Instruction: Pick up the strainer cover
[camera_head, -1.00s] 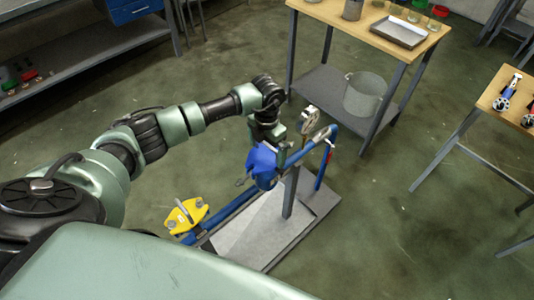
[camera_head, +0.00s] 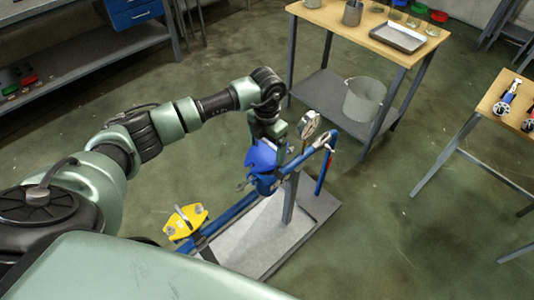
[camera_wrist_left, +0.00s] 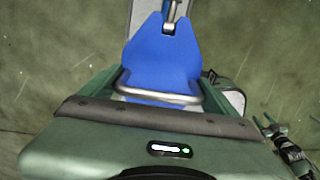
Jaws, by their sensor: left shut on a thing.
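The blue strainer cover (camera_head: 262,156) is in the head view, just above the blue strainer body (camera_head: 266,186) on the pipe rig. My left gripper (camera_head: 267,140) is shut on the cover from above. In the left wrist view the cover (camera_wrist_left: 160,60) is a blue plate with a silver bar handle (camera_wrist_left: 155,94) across it, between my left gripper's fingers (camera_wrist_left: 160,88). A small gap seems to show between cover and body, but the gripper hides part of it.
The rig stands on a grey base plate (camera_head: 262,250) with a round gauge (camera_head: 309,124), a blue pipe and a yellow flanged part (camera_head: 185,221). A wooden-topped table (camera_head: 335,16) with a tray and bucket (camera_head: 364,99) is behind.

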